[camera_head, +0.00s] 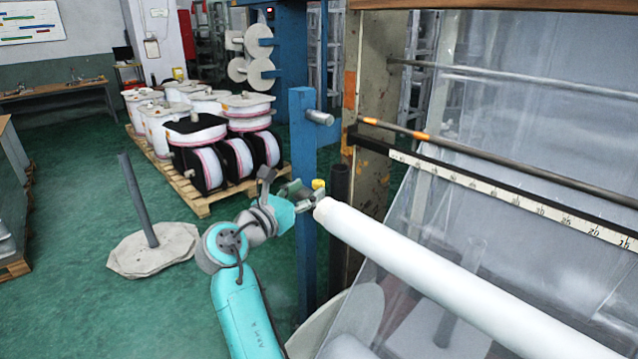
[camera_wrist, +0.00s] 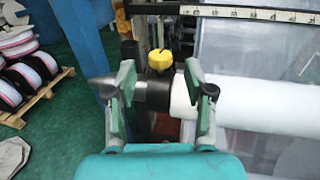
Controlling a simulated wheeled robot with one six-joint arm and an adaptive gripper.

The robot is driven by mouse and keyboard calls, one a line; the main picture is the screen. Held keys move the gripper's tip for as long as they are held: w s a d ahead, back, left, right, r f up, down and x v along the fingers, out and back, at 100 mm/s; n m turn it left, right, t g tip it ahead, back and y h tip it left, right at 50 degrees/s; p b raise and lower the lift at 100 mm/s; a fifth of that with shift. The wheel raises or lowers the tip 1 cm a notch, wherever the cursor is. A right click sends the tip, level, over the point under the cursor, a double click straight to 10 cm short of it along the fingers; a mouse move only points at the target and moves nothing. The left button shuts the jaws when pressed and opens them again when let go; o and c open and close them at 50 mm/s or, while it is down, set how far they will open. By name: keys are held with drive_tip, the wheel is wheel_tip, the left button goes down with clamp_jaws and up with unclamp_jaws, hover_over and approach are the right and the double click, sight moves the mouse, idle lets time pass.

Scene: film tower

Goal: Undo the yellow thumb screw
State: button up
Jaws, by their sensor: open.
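The yellow thumb screw (camera_wrist: 160,60) stands on top of a dark collar at the left end of the white film roll, in the wrist view. It also shows small in the head view (camera_head: 318,184). My gripper (camera_wrist: 164,88) is open, its two fingers apart on either side of the collar. The screw shows between and beyond the fingertips, and I see no contact with it. In the head view my gripper (camera_head: 300,196) is at the roll's left end, close to the screw. The white film roll (camera_head: 420,270) runs off to the lower right.
A blue post (camera_head: 304,150) stands just behind my gripper. A ruled bar (camera_head: 500,190) crosses above the roll, with clear film sheet (camera_head: 540,100) behind. A pallet (camera_head: 200,207) with spools and a floor post (camera_head: 138,200) stand to the left. Green floor is clear between.

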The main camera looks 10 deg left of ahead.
sight(315, 185)
drive_tip(key=shift+x, duration=2.5)
clamp_jaws()
